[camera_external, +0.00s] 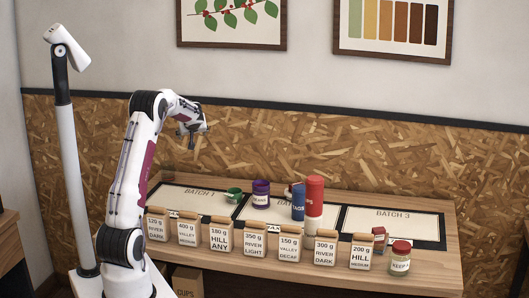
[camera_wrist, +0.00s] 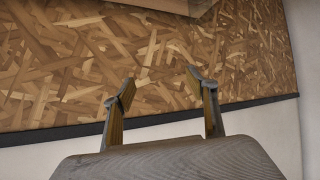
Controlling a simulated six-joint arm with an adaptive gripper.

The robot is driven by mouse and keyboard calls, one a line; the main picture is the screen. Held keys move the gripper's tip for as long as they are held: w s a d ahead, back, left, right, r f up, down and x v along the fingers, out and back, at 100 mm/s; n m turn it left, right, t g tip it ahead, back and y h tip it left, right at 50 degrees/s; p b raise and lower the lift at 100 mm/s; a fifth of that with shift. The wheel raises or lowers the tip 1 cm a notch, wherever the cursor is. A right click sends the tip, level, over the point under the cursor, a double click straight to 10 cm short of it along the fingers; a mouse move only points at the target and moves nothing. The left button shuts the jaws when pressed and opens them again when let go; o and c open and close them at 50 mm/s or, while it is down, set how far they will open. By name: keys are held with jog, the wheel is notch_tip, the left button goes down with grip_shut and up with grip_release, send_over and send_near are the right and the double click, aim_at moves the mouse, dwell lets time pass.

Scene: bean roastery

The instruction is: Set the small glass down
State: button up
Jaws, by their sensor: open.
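My gripper (camera_external: 188,140) is high above the left part of the table, in front of the chipboard wall panel. In the wrist view its two fingers (camera_wrist: 160,88) are spread apart with nothing between them. I cannot pick out a small glass for certain in either view. A small green container (camera_external: 234,195) lies or stands between the BATCH 1 mat (camera_external: 180,202) and the BATCH 2 mat, well below and right of my gripper. A clear jar with a red lid (camera_external: 401,257) stands at the table's front right.
Several labelled tan bags (camera_external: 254,242) line the table's front edge. A purple jar (camera_external: 261,194), a blue container (camera_external: 298,204) and a tall red-topped cylinder (camera_external: 314,202) stand around BATCH 2. The BATCH 3 mat (camera_external: 415,228) is mostly clear. The chipboard panel (camera_wrist: 70,65) fills much of the wrist view.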

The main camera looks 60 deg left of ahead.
jog(key=w+d+r+m+t+h, duration=0.1)
jog(key=w+d+r+m+t, duration=0.2)
jog(key=w+d+r, duration=0.5)
jog(key=w+d+r+m+t+h, duration=0.15)
jog(key=d+r+t, duration=0.3)
jog(key=d, duration=0.75)
jog(key=s+d+r+m+t+h, duration=0.1)
jog(key=s+d+r+m+h, duration=0.15)
jog(key=d, duration=0.85)
jog(key=s+d+r+m+h, duration=0.1)
jog(key=d+m+h, duration=0.2)
jog(key=d, duration=0.8)
jog(key=s+d+f+m+g+h, duration=0.1)
jog(key=s+d+f+m+h, duration=0.15)
jog(key=s+d, duration=0.45)
jog(key=s+d+f+m+g+h, duration=0.1)
jog(key=s+d+f+g+h, duration=0.15)
jog(key=s+d, duration=0.5)
jog(key=s+d+f+g+y, duration=0.1)
jog(key=s+f, duration=0.4)
jog(key=s, duration=0.3)
jog(key=s+d+f+m+g+y, duration=0.1)
jog(key=s+f+g, duration=0.1)
jog(key=s+f, duration=0.3)
jog(key=s, duration=0.4)
jog(key=shift+d, duration=0.25)
